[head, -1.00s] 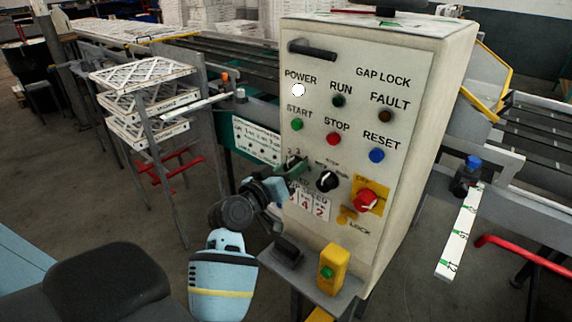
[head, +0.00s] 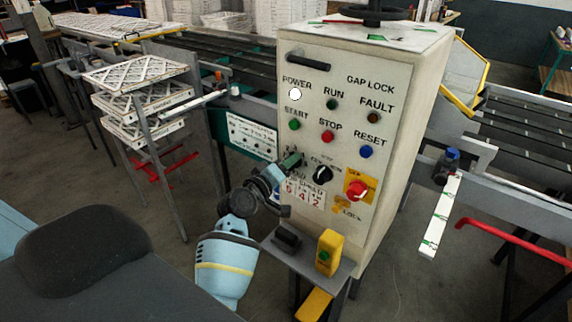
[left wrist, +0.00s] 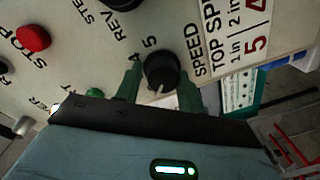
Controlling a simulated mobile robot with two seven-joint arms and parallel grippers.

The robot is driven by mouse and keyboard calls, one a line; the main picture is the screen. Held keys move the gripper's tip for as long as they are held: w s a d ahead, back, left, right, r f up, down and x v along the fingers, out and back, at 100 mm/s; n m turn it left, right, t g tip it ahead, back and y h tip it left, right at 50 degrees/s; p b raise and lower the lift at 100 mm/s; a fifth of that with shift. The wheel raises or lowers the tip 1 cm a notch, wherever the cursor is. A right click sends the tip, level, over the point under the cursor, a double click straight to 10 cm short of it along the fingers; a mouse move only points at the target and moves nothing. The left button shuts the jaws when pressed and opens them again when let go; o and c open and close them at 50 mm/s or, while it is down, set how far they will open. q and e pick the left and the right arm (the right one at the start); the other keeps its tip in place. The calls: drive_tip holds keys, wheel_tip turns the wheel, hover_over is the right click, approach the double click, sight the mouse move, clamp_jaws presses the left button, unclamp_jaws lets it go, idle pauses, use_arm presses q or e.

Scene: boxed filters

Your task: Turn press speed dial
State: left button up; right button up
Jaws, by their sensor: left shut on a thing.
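The press speed dial (left wrist: 161,72) is a round black knob with a pale pointer line, near the numbers 4 and 5 and the word SPEED in the left wrist view. My left gripper (left wrist: 160,88) has its green fingers on either side of the dial and is shut on it. In the head view my left gripper (head: 284,166) is at the lower left of the control cabinet's front (head: 350,130) and hides the dial. My right gripper is not in view.
Beside the dial are a black selector knob (head: 322,174), a red knob on a yellow plate (head: 357,190) and several push buttons. A small shelf with a yellow box (head: 329,252) juts out below. Framed filters (head: 135,75) are stacked at left.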

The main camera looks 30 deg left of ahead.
use_arm(q)
drive_tip(key=shift+a+f, duration=0.15)
drive_tip(key=o, duration=0.9)
drive_tip(key=shift+a, duration=0.1)
drive_tip(key=shift+s, duration=0.1)
drive_tip(key=shift+s, duration=3.8)
drive_tip(key=s+d+f+m+g, duration=0.3)
drive_tip(key=s+f, duration=0.2)
drive_tip(key=f, duration=0.6)
drive_tip(key=s+d+f+m+g, duration=0.2)
drive_tip(key=s+d+f+m, duration=0.1)
drive_tip(key=s+f, duration=0.3)
drive_tip(key=s+d+f+m+g+h, duration=0.1)
drive_tip(key=s+d+f+m, duration=0.2)
drive_tip(key=s, duration=0.7)
drive_tip(key=s+d+f+m+g, duration=0.2)
drive_tip(key=s+d+f, duration=0.4)
drive_tip(key=s+f, duration=0.3)
drive_tip(key=shift+s+f+m+g, duration=0.1)
drive_tip(key=shift+f+m+g, duration=0.2)
drive_tip(key=shift+m, duration=0.4)
